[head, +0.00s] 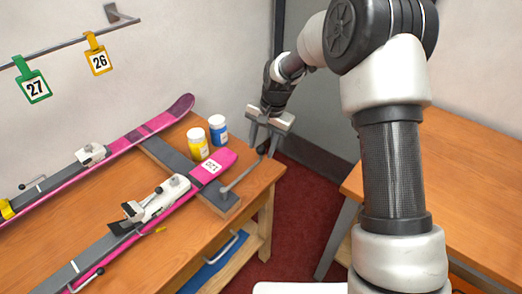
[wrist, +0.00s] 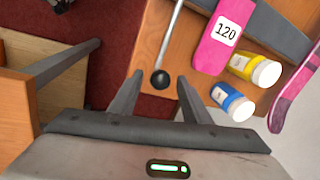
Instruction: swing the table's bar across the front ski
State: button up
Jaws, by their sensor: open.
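The table's bar (head: 238,177) is a thin grey rod on a pivot block at the table's right end. It points away from the front ski, toward the back right corner, and ends in a black ball knob (wrist: 160,79). The front ski (head: 180,199) is pink and grey, with a binding and a white tag reading 120; its tip also shows in the wrist view (wrist: 222,48). My gripper (head: 263,147) is open at the bar's end. In the wrist view the knob appears between its fingertips (wrist: 160,82); whether they touch it I cannot tell.
A yellow jar (head: 197,144) and a blue jar (head: 218,131) stand close left of my gripper. A second pink ski (head: 130,135) lies behind. Another wooden table (head: 470,160) stands right, across a gap of red floor.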

jog(key=shift+w+a+f, duration=0.1)
jog(key=shift+f, duration=0.5)
jog(key=shift+w+a+f, duration=0.1)
jog(key=shift+f, duration=0.45)
grip_shut()
